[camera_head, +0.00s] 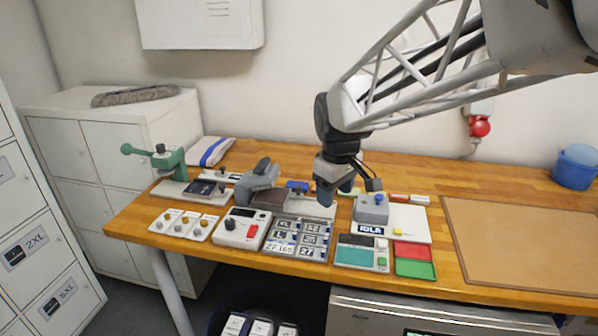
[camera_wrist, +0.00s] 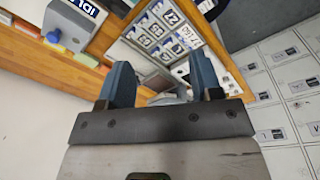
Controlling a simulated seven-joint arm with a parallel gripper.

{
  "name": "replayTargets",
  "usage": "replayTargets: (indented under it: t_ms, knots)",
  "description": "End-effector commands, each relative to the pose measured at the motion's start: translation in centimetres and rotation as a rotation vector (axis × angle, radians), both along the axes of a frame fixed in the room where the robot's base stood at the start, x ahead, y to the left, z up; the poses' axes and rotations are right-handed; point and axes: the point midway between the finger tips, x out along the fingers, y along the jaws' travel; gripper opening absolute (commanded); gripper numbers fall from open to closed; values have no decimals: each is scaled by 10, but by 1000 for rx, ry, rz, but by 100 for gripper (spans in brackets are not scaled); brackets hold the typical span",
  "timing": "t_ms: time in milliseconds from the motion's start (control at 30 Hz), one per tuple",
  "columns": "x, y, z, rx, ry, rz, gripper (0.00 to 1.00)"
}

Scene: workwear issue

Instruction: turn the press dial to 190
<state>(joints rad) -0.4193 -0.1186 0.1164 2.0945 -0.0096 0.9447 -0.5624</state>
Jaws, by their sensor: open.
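The press control box (camera_head: 241,229) is a white unit near the table's front edge. It carries a dark round dial (camera_head: 231,224) on its left and a red switch (camera_head: 252,231) on its right. The dial's setting is too small to read. The grey heat press (camera_head: 264,178) stands just behind the box. My gripper (camera_head: 335,192) is open and empty above the table, to the right of the press and apart from the dial. In the wrist view its two blue-grey fingers (camera_wrist: 163,85) are spread with nothing held between them. I cannot make out the dial in the wrist view.
A label tray (camera_head: 298,238) lies right of the control box, with a teal-topped scale (camera_head: 362,252) beyond it. A grey box marked IDL (camera_head: 371,210) stands close to my gripper. A green hand press (camera_head: 165,160) and knobbed white panel (camera_head: 184,224) are left. A brown board (camera_head: 525,240) lies right.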

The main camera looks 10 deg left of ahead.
Motion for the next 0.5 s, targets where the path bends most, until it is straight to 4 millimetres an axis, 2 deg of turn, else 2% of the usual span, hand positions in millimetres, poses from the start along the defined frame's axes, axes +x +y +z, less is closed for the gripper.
replayTargets:
  t_ms: [33, 233, 500]
  knots:
    - [7, 16, -4, -5, 6, 40, 59]
    - [30, 72, -20, -21, 20, 190, 59]
    - [51, 154, -47, -41, 38, 393, 59]
